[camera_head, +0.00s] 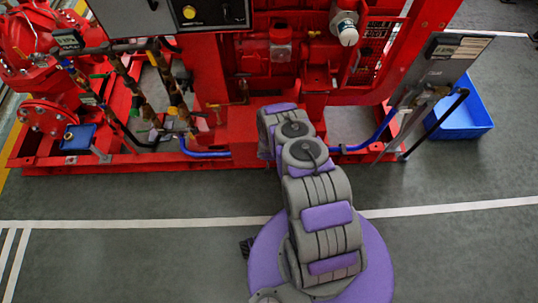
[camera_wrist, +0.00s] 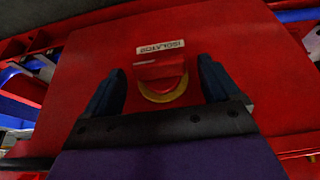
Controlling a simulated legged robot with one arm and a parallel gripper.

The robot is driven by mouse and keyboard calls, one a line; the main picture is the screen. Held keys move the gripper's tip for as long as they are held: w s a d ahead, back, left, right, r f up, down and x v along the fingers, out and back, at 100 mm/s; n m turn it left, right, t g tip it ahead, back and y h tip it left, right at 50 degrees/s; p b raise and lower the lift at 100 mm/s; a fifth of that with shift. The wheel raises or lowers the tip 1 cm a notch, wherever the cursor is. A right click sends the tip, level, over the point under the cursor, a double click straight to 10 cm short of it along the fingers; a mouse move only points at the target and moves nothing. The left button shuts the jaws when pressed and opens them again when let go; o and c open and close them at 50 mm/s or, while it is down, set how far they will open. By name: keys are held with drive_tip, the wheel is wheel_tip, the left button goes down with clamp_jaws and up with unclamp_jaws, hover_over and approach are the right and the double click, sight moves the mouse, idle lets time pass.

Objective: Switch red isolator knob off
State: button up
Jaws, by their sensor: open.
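The red isolator knob (camera_wrist: 160,72) sits on a yellow round base (camera_wrist: 163,96) in the wrist view. It is mounted on a red panel (camera_wrist: 222,40), below a white label reading ISOLATOR (camera_wrist: 160,47). My gripper (camera_wrist: 164,80) is open, with one dark finger on each side of the knob. Gaps show between the fingers and the knob. The lower part of the knob's base is partly hidden by the gripper body. In the head view my arm reaches to the red pumpset, and the knob and the gripper tips are hidden there.
The red pumpset frame (camera_head: 130,160) spans the back of the head view, with blue hoses at its base. A grey panel on a stand (camera_head: 440,65) and a blue bin (camera_head: 462,112) are at the right. The grey floor (camera_head: 120,255) in front is clear.

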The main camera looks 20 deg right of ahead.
drive_tip(key=shift+c, duration=0.2)
drive_tip(key=c, duration=1)
drive_tip(key=shift+s+a+f+h, duration=0.2)
drive_tip(key=shift+a+f+h, duration=0.05)
drive_tip(key=shift+h, duration=0.25)
drive_tip(key=shift+g, duration=0.3)
drive_tip(key=shift+r, duration=0.1)
drive_tip(key=o, duration=1)
drive_tip(key=shift+w+r, duration=0.1)
drive_tip(key=shift+w, duration=0.05)
drive_tip(key=shift+o, duration=0.2)
drive_tip(key=shift+r, duration=0.15)
